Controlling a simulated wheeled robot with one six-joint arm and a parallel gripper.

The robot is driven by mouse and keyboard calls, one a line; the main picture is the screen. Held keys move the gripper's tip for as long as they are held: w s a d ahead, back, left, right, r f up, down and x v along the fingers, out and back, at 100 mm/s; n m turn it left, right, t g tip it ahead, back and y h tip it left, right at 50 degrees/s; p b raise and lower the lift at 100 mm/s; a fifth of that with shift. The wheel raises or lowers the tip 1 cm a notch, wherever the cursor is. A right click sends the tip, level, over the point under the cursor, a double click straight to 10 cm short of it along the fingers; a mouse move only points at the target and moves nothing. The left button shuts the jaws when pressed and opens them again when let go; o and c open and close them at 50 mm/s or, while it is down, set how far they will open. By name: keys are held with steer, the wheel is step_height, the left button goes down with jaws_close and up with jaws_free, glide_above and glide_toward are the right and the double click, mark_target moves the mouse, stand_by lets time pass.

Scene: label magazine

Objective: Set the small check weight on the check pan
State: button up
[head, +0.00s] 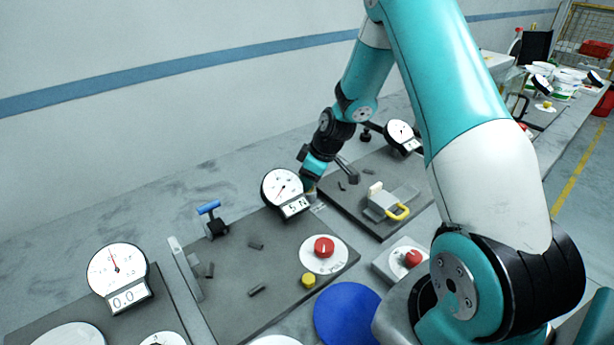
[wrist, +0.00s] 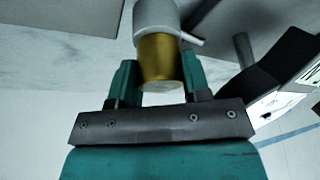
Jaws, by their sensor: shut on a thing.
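My gripper (head: 311,189) is beside the dial reading "5 N" in the head view. In the wrist view its teal fingers are shut on a gold-coloured cylinder (wrist: 160,62), one finger on each side. A grey cylinder (wrist: 156,16) with a short side rod lines up with it; I cannot tell whether they are joined. I cannot tell whether the gold cylinder is the small check weight; no other weight is clearly seen. A pale round plate (head: 72,337) at the bottom left, by the dial reading "0.0" (head: 118,270), may be the check pan.
The "5 N" dial (head: 282,186) stands close to my gripper. The dark board (head: 235,278) carries a blue-handled clamp (head: 211,217), a red knob (head: 324,247) and a yellow button (head: 308,280). A blue disc (head: 347,315) lies in front. A yellow-handled fixture (head: 390,203) stands right.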

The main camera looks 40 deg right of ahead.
steer(key=o, duration=1)
steer(key=shift+f, duration=0.1)
steer(key=b+v, duration=0.2)
steer(key=v, duration=0.9)
steer(key=s+a+r+g+y, duration=0.1)
steer(key=s+a+r, duration=0.4)
steer(key=a, duration=0.5)
steer(key=s+a+r+g, duration=0.1)
steer(key=s+a+r, duration=0.4)
steer(key=a, duration=0.5)
steer(key=shift+g+y, duration=0.3)
steer(key=shift+g, duration=0.5)
steer(key=s+a, duration=0.2)
steer(key=s, duration=0.3)
steer(key=s+a, duration=0.2)
steer(key=s, duration=0.3)
steer(key=s+a+r, duration=0.1)
steer(key=s+a, duration=0.1)
steer(key=s, duration=0.2)
steer(key=shift+s+a, duration=0.4)
